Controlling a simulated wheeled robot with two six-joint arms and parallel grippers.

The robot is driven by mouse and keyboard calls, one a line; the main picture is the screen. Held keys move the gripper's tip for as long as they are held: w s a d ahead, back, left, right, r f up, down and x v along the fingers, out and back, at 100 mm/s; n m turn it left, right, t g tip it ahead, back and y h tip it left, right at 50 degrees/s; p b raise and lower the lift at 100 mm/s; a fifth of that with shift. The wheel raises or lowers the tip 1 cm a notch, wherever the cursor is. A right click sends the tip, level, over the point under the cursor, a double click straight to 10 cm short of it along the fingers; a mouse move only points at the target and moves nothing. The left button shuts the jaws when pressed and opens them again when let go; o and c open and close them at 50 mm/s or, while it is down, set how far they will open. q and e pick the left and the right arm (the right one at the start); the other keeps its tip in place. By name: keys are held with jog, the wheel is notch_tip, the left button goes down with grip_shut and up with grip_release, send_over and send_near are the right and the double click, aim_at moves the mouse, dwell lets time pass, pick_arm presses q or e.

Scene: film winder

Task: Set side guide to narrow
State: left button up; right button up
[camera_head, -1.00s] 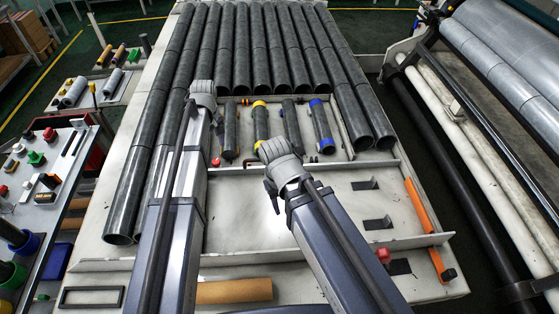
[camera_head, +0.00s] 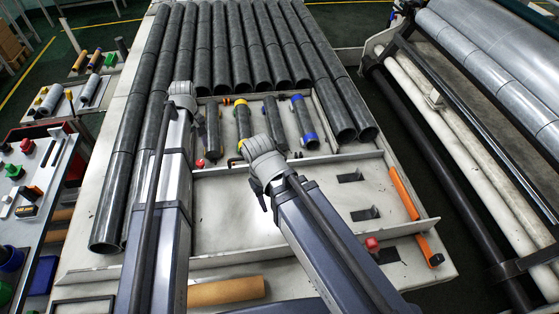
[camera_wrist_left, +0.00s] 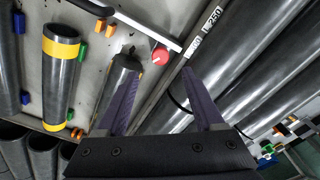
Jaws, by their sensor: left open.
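I cannot tell for certain which part is the side guide. In the left wrist view, a thin bar marked "L 250" (camera_wrist_left: 203,32) runs slantwise beside a red knob (camera_wrist_left: 160,57).
Long dark rollers (camera_head: 240,50) fill the back of the table. Short rollers with yellow (camera_head: 243,120) and blue (camera_head: 304,122) bands lie in a bay. An orange bar (camera_head: 403,193) lies at the right. A shelf of tools stands left; large rolls (camera_head: 490,65) stand right.

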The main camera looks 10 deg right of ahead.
pick_arm(q)
jog(key=shift+c, duration=0.2)
jog(key=shift+d, duration=0.15)
jog(key=shift+c, duration=0.7)
jog(key=s+d+n, duration=0.1)
jog(key=d+n, duration=0.2)
jog(key=d, duration=0.1)
jog(key=s+d+r+n+t+p, duration=0.1)
jog(key=d+n, duration=0.2)
jog(key=d, duration=0.2)
jog(key=s+d+r+n, duration=0.1)
jog(key=d+n, duration=0.2)
jog(key=d, duration=0.1)
jog(key=shift+s+d+n+t+h+p, duration=0.3)
jog(key=shift+s+d+h+p, duration=0.05)
jog(key=shift+s+h, duration=0.05)
jog(key=shift+c, duration=0.8)
jog(key=shift+s+d+n, duration=0.2)
jog(key=shift+d+n, duration=0.5)
pick_arm(e)
jog(key=shift+r, duration=0.85)
pick_arm(q)
jog(key=f+b, duration=0.2)
jog(key=w+f+b, duration=0.1)
jog(key=f+b, duration=0.4)
jog(key=shift+w+f+b, duration=0.3)
jog(key=shift+b, duration=0.05)
pick_arm(e)
notch_tip(320, 180, down, 8)
jog(key=shift+r, duration=0.15)
